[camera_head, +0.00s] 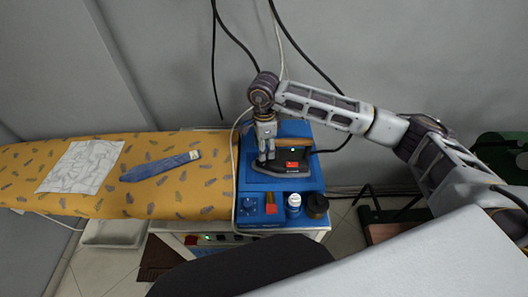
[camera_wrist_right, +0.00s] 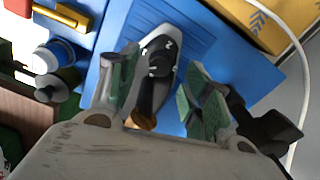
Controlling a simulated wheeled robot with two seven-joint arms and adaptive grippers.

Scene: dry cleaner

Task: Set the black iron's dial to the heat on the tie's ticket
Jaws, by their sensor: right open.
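The iron (camera_head: 297,168) sits on the blue station at the right end of the board, with a dark base and a small red patch on its side. The right wrist view shows its grey nose with a round black dial (camera_wrist_right: 159,62) and a dark handle (camera_wrist_right: 148,98) behind it. My right gripper (camera_head: 266,155) points down over the iron. In the right wrist view my right gripper (camera_wrist_right: 160,90) is open, its green-padded fingers either side of the handle, with no clear contact. The blue tie (camera_head: 160,166) lies on the board; I cannot make out a readable ticket. My left gripper is not in view.
The yellow board (camera_head: 200,195) also holds a white patterned cloth (camera_head: 82,166). A white-capped bottle (camera_head: 293,205) and a dark jar (camera_head: 317,205) stand at the front of the blue station (camera_head: 247,180). Cables hang behind and beside the iron.

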